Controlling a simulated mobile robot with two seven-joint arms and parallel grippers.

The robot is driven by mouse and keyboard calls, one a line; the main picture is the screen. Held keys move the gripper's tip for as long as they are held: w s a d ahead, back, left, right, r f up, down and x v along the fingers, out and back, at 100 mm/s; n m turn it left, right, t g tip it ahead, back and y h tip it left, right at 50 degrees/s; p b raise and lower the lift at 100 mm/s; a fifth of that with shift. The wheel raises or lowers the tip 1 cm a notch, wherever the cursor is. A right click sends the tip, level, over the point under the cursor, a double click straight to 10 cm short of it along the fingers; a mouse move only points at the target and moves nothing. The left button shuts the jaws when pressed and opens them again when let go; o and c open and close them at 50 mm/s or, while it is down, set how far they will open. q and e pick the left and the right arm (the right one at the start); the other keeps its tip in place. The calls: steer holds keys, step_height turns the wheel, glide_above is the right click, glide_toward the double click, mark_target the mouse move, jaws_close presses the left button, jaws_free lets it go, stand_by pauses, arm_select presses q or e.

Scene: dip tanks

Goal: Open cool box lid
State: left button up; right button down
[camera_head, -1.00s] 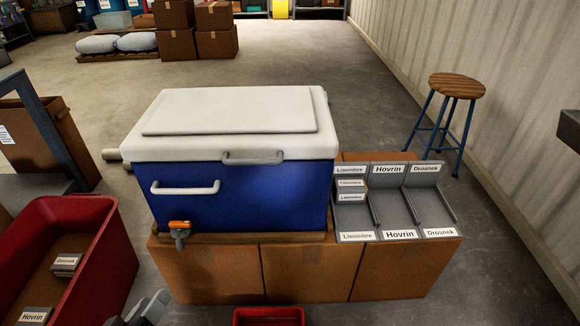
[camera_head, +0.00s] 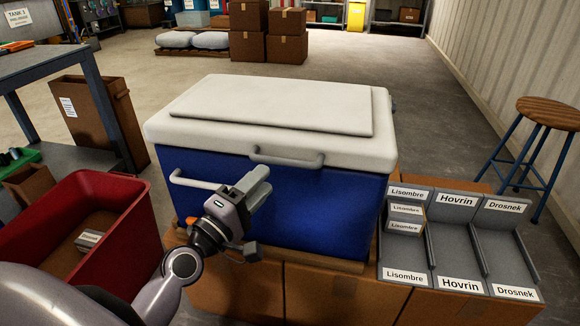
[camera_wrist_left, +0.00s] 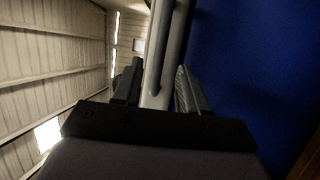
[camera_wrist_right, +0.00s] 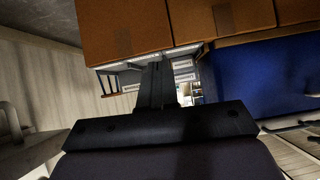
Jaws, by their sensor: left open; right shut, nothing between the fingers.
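The cool box has a blue body (camera_head: 325,215) and a white lid (camera_head: 300,95). The lid lies shut on the body. A pale lid handle (camera_head: 287,157) sticks out at the middle of its front edge. My left gripper (camera_head: 262,178) is in front of the blue front wall, just below and left of this handle, with its fingers pointing up toward it. In the left wrist view a pale grey bar (camera_wrist_left: 160,75) runs between the open fingers; I cannot tell whether they touch it. My right gripper (camera_wrist_right: 156,85) is shut and empty, and shows only in its own wrist view.
A grey sorting rack (camera_head: 455,240) with name labels stands right of the cool box, on cardboard boxes (camera_head: 330,295). A wooden stool (camera_head: 548,112) stands at the right.

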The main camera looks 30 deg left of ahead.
mark_target(280, 164)
arm_select(q)
steer(key=shift+x, duration=3.05)
jaws_close()
